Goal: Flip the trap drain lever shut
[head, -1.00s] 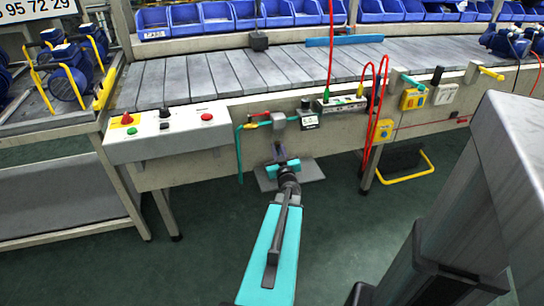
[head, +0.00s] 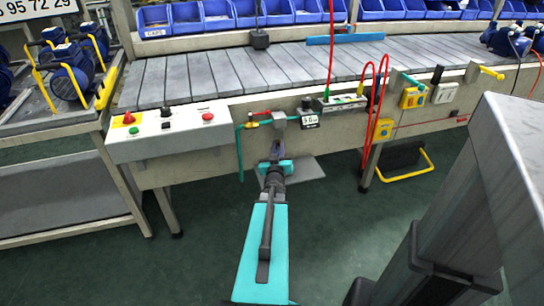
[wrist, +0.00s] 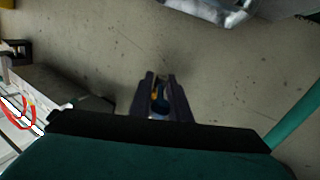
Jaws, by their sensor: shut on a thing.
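The grey trap (head: 279,120) is at the end of the teal pipe on the front of the line, in the middle of the head view. Part of its metal body seems to show at the top of the wrist view (wrist: 210,8). My gripper (head: 275,152) is just below the trap. In the wrist view my gripper (wrist: 160,90) has its two dark fingers close together around a small part with an orange patch, which I take for the drain lever (wrist: 156,97). The fingers hide most of it, so its angle cannot be told.
A control box (head: 165,130) is further left. Red hoses (head: 368,115) hang on the right. The green floor below is open.

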